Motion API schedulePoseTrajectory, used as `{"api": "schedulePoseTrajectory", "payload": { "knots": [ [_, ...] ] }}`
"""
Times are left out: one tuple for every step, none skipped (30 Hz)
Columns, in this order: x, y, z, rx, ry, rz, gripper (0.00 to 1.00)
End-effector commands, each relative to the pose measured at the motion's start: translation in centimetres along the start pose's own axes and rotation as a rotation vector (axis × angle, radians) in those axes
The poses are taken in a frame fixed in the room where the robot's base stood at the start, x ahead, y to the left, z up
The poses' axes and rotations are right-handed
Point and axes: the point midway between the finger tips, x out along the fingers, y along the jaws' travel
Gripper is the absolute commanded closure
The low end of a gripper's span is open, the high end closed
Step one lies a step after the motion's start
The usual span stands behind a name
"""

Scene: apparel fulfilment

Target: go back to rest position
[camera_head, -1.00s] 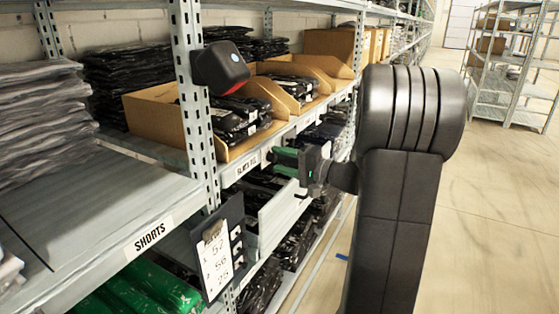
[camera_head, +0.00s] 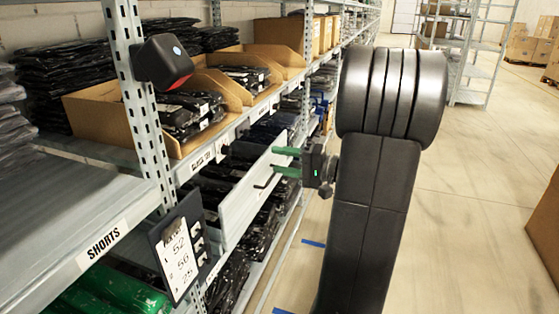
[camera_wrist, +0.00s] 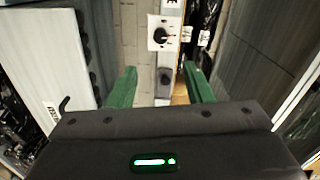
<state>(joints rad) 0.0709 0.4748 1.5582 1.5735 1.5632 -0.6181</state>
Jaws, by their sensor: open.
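My gripper (camera_head: 281,162) is open, its two green fingers apart with nothing between them. In the head view it is right of the shelf rack, in front of a grey-white panel (camera_head: 240,200) at the lower shelf level. The wrist view shows the green fingers (camera_wrist: 160,86) spread to either side, with a rack post (camera_wrist: 167,85) and a wall behind the gap. My arm stands folded at the picture's centre right and hides part of the aisle floor.
Shelves at left hold dark bagged garments (camera_head: 70,80) and cardboard bins (camera_head: 95,115). A clipboard (camera_head: 178,248) and a black device (camera_head: 162,62) are on the rack post. The aisle floor (camera_head: 460,200) is largely clear. A brown box edge (camera_head: 546,225) shows at the right.

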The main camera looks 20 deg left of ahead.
Motion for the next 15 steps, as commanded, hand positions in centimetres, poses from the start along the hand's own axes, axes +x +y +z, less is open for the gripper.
{"api": "schedulePoseTrajectory", "payload": {
  "knots": [
    [0.0, 0.0, 0.0, 0.0, 0.0, 0.0, 0.54],
    [0.0, 0.0, 0.0, 0.0, 0.0, 0.0, 0.54],
    [0.0, 0.0, 0.0, 0.0, 0.0, 0.0, 0.54],
    [0.1, 0.0, 0.0, 0.0, 0.0, 0.0, 0.54],
    [0.1, 0.0, 0.0, 0.0, 0.0, 0.0, 0.54],
    [0.3, 0.0, 0.0, 0.0, -0.001, -0.001, 0.54],
    [0.5, 0.0, 0.0, 0.0, -0.002, -0.001, 0.54],
    [0.8, 0.0, 0.0, -0.001, -0.002, -0.001, 0.54],
    [1.2, 0.0, 0.0, -0.001, -0.003, -0.002, 0.54],
    [1.6, 0.0, 0.0, -0.001, -0.003, -0.001, 0.54],
    [1.9, 0.0, 0.0, -0.001, -0.003, -0.001, 0.54],
    [2.6, 0.0, 0.1, -0.001, -0.005, -0.002, 0.54],
    [3.1, 0.0, 0.1, -0.001, -0.005, -0.001, 0.54],
    [3.6, 0.0, 0.1, -0.001, -0.004, -0.001, 0.54],
    [4.4, 0.0, 0.1, -0.001, -0.005, -0.002, 0.54]
  ]
}}
